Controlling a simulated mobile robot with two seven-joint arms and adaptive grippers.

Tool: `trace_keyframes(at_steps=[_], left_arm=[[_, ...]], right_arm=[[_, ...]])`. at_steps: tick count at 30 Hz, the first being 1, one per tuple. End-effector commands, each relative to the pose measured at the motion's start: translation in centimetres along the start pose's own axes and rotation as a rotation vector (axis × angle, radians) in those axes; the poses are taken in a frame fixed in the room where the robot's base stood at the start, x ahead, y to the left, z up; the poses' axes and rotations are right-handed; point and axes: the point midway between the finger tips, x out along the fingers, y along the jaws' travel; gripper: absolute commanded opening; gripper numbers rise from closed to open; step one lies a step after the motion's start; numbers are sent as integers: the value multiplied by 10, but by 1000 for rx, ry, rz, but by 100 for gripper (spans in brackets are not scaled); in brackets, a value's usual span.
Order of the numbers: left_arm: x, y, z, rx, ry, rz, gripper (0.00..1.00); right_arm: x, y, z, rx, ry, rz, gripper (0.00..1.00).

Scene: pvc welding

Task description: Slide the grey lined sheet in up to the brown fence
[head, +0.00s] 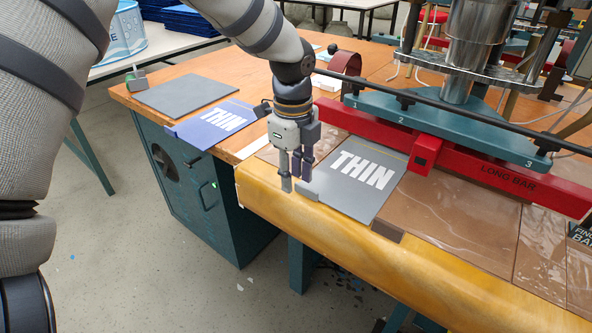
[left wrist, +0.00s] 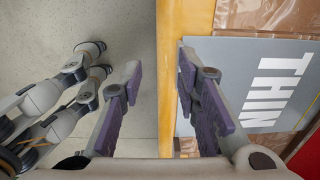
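The grey lined sheet (head: 358,185), marked THIN in white, lies flat on the brown-covered bench at its front edge. A thin orange line runs near its far end, close to the red bar. A small brown block, which looks like the brown fence (head: 388,231), stands by the sheet's front right corner. One finger is over the sheet (left wrist: 240,80), the other over the floor.
A blue THIN sheet (head: 213,124) and a plain grey sheet (head: 186,92) lie to the left. Brown covering (head: 460,215) to the right is clear. Floor lies before the bench.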

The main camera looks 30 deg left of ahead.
Motion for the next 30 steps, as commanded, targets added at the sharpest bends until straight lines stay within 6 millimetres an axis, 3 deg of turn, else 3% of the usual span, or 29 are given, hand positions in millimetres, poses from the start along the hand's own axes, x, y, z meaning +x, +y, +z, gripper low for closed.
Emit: trace_keyframes(at_steps=[1,3,15,30], left_arm=[[-17,5,0,0,-2,-22,30],[-22,13,0,0,-2,-28,30],[-29,60,0,0,0,-10,30],[-31,66,0,-1,-1,-9,30]], right_arm=[[-12,0,-9,0,41,-2,40],[-21,-1,-15,0,70,-3,40],[-25,-1,-18,-1,83,-3,40],[-25,-1,-18,0,83,-3,40]])
